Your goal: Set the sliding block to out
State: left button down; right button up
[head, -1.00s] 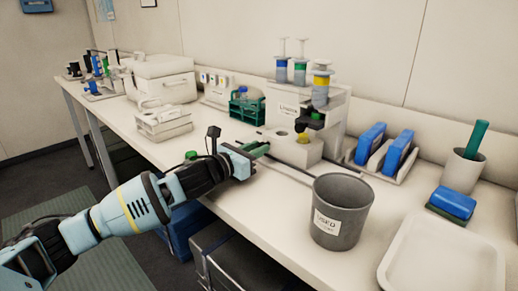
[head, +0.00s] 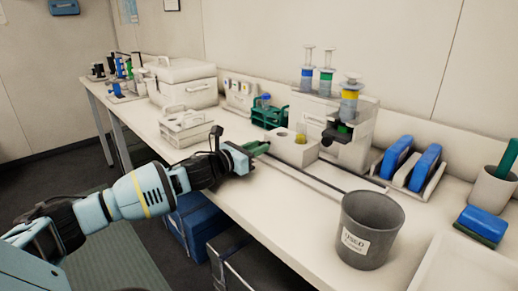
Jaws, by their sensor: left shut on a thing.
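The sliding block (head: 290,154) is a pale block with round holes on top, at the front left of the dispenser (head: 352,150) in the head view. A yellow-topped vial (head: 300,138) stands in it, left of the dispenser's black nozzle (head: 338,132) and clear of it. My left gripper (head: 260,150) comes in from the left, low over the bench. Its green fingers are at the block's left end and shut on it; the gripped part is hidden. My right gripper is not in view.
A dark rail (head: 310,181) runs along the bench. A grey bin labelled used (head: 369,230) stands at the front right. A white tube rack (head: 186,129) and a green rack (head: 269,116) stand behind my gripper. Blue boxes in a holder (head: 410,165) are to the right.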

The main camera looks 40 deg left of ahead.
pick_arm(q)
jog(key=shift+a, duration=0.2)
jog(key=c, duration=1.2)
grip_release()
jog(key=shift+a, duration=0.1)
jog(key=shift+s, duration=0.1)
jog(key=shift+s+f+b, duration=0.15)
jog(key=shift+s+b, duration=0.2)
jog(key=shift+s, duration=0.9)
jog(key=shift+s+a, duration=0.15)
jog(key=shift+s, duration=1.15)
jog(key=shift+s+a, duration=0.1)
jog(key=shift+s, duration=1.15)
